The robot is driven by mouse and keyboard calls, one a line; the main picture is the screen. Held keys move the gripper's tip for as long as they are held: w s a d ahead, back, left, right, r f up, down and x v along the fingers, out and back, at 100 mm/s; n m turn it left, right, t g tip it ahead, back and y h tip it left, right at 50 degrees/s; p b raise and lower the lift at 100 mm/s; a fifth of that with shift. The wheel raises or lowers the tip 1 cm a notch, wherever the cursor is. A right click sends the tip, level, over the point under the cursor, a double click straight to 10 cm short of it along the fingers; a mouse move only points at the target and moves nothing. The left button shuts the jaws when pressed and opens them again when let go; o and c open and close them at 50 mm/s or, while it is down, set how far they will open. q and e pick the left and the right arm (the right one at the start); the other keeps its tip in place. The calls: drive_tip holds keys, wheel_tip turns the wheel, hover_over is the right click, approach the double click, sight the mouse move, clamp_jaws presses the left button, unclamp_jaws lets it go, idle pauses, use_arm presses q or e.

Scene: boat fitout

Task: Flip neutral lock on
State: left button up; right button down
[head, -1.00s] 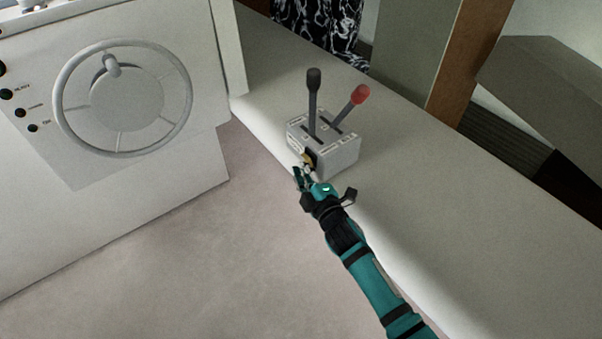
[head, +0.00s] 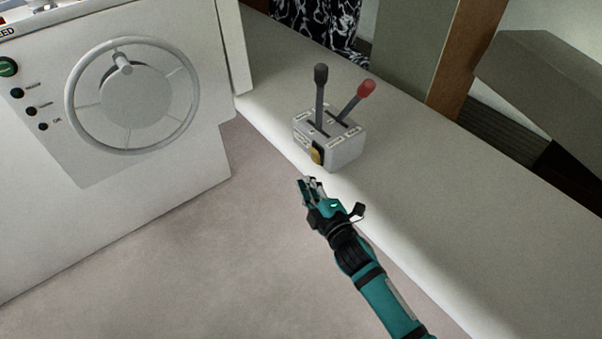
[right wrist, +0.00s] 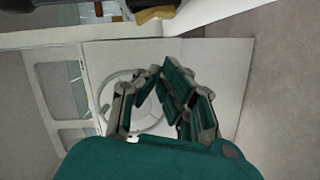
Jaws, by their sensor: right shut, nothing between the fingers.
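The grey control box (head: 335,146) sits on the white ledge with a black-knobbed lever (head: 320,90) and a red-knobbed lever (head: 357,98) on top. A small yellow-brown lock piece (head: 316,156) sits on a dark patch on the box's near-left face. It also shows at the top edge of the right wrist view (right wrist: 155,13). My right gripper (head: 305,182) is shut and empty, just below and in front of the lock piece, apart from it. Its fingers (right wrist: 165,95) fill the middle of the right wrist view. My left gripper is not in view.
The white ledge (head: 480,230) runs from upper left to lower right. A white console (head: 60,220) with a steering wheel (head: 133,95) and several dark buttons stands at left. The floor (head: 190,265) between is clear. A wooden post (head: 466,55) stands behind the ledge.

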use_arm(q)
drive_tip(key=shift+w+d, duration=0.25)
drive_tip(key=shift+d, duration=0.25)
use_arm(e)
drive_tip(key=shift+v, duration=2.4)
drive_tip(key=shift+s+a, duration=0.1)
drive_tip(key=shift+a, duration=0.1)
